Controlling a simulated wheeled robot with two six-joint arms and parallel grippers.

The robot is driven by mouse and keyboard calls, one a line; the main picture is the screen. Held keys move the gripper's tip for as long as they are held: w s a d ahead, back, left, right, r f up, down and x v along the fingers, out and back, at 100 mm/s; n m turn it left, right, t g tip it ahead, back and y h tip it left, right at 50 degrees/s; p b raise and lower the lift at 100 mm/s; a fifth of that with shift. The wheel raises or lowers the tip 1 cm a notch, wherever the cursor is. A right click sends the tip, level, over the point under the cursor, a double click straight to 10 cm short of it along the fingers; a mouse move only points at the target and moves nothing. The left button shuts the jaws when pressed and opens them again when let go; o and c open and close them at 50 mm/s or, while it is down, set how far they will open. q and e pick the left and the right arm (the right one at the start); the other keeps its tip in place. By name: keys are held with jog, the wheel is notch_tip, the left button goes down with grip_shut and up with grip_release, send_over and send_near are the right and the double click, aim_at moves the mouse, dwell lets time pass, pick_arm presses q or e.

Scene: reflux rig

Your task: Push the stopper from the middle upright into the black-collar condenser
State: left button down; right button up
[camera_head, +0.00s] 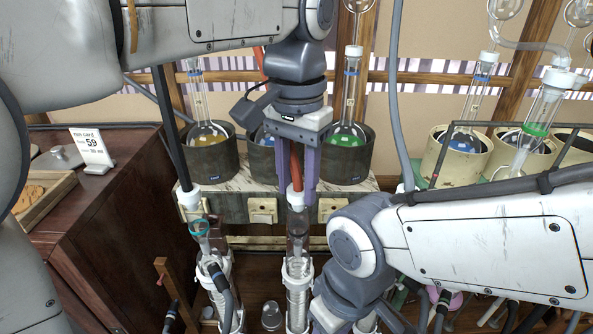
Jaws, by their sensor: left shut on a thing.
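Directly below is an upright glass condenser with a dark collar (298,224), held in white clamps. The stopper lines up with its mouth; I cannot tell whether it is inserted. Another condenser with a teal collar (200,228) leans at the left, near a white stopper (188,198) on a black tube. My right gripper (332,322) is low beside the middle condenser, its fingertips mostly hidden.
Round-bottom flasks with yellow (208,137), blue and green liquid (345,139) sit in dark heating pots behind. Cream pots (455,158) with glassware stand at the right. A brown cabinet (110,200) with a price card is at the left. Hoses and clamps crowd the lower area.

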pick_arm(q)
jog(key=shift+f, duration=0.1)
jog(key=shift+c, duration=1.8)
grip_release()
